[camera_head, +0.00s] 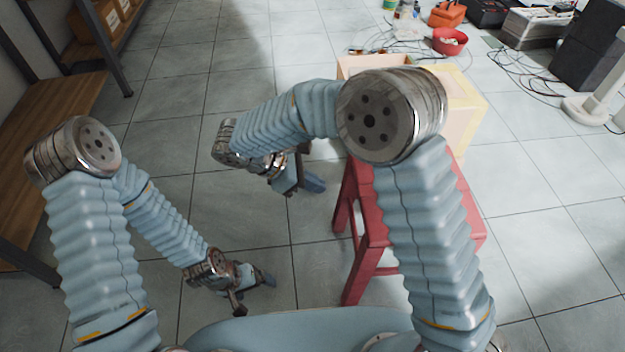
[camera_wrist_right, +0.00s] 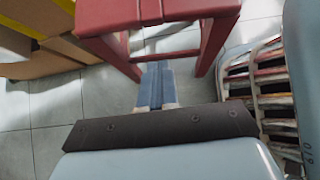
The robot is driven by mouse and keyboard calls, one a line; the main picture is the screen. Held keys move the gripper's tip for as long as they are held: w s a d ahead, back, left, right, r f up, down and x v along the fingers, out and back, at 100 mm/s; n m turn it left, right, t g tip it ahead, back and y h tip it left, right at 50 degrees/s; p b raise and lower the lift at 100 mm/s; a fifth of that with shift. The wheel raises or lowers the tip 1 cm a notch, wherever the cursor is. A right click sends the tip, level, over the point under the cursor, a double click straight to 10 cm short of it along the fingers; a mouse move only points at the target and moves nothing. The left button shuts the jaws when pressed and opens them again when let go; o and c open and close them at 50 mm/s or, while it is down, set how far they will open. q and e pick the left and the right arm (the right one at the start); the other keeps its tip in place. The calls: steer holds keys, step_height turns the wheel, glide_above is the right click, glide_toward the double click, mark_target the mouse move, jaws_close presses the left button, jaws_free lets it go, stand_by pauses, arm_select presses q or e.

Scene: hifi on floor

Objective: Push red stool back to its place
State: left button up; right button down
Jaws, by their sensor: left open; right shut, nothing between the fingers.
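The red stool (camera_head: 368,212) stands upright on the tiled floor right of centre in the head view. My right arm hides part of its seat and legs. In the right wrist view the stool (camera_wrist_right: 200,12) fills the top, with legs running down on both sides. My right gripper (camera_head: 312,184) is just left of the stool in the head view. Its fingers (camera_wrist_right: 157,88) are shut and empty, pointing toward the stool; I cannot tell whether they touch it. My left gripper (camera_head: 256,289) is open and empty, low over the floor, further left and nearer me.
Cardboard boxes (camera_head: 465,112) stand right behind the stool. A shelf with a wooden board (camera_head: 60,115) runs along the left. The floor left of the stool is clear.

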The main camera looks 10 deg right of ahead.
steer(key=d+f, duration=0.4)
steer(key=d, duration=0.3)
steer(key=shift+d, duration=0.35)
steer(key=d, duration=3.6)
steer(key=shift+w+d, duration=0.35)
steer(key=shift+w, duration=0.05)
